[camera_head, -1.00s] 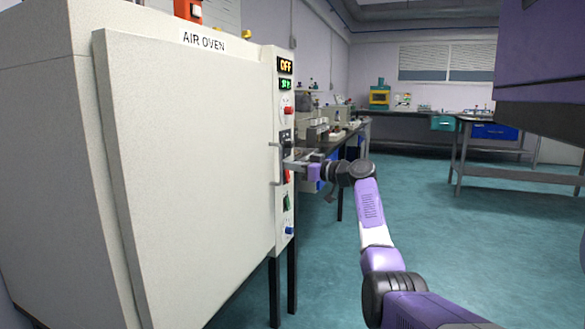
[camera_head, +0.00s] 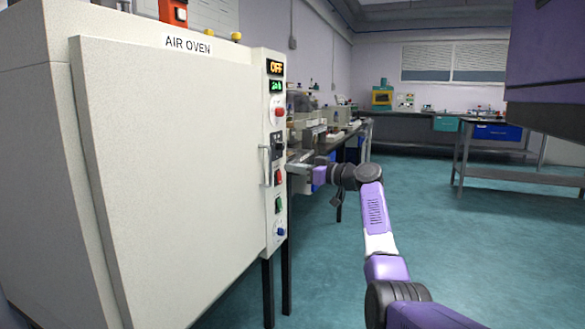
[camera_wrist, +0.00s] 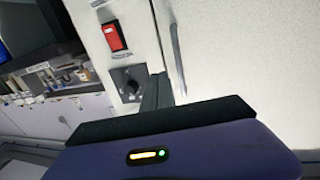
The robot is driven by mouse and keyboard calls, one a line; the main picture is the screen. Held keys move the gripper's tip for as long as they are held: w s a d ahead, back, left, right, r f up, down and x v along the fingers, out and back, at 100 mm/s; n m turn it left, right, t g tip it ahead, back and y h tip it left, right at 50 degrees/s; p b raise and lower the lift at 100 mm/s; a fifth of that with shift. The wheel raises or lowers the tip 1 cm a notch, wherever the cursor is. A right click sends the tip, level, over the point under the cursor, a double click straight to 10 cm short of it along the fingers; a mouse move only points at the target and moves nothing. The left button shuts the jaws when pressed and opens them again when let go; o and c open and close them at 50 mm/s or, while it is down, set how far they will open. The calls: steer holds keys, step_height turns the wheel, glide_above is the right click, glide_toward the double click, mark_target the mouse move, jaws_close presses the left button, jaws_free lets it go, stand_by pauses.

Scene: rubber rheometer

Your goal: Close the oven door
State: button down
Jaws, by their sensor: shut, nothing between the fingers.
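The white air oven (camera_head: 180,160) stands at the left in the head view. Its door (camera_head: 170,175) lies against the front, its right edge beside the control panel; I see no clear gap there. The door handle (camera_head: 266,165) is a thin upright bar near that edge. My gripper (camera_head: 293,169) is just right of the handle, in front of or beside the control panel, with its fingers together and empty. In the wrist view, the fingers (camera_wrist: 157,95) point toward the panel seam, just left of the handle (camera_wrist: 178,50) and apart from it. The door (camera_wrist: 240,50) fills the right side.
The control panel (camera_head: 274,140) carries a red switch, which also shows in the wrist view (camera_wrist: 114,37), and a black knob (camera_wrist: 129,82). A bench with equipment (camera_head: 325,135) stands behind my gripper. A grey table (camera_head: 520,170) is at the right. The teal floor between is open.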

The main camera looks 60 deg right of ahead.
steer(key=s+d+p, duration=0.2)
steer(key=s, duration=0.6)
steer(key=shift+s, duration=0.35)
steer(key=shift+d, duration=0.1)
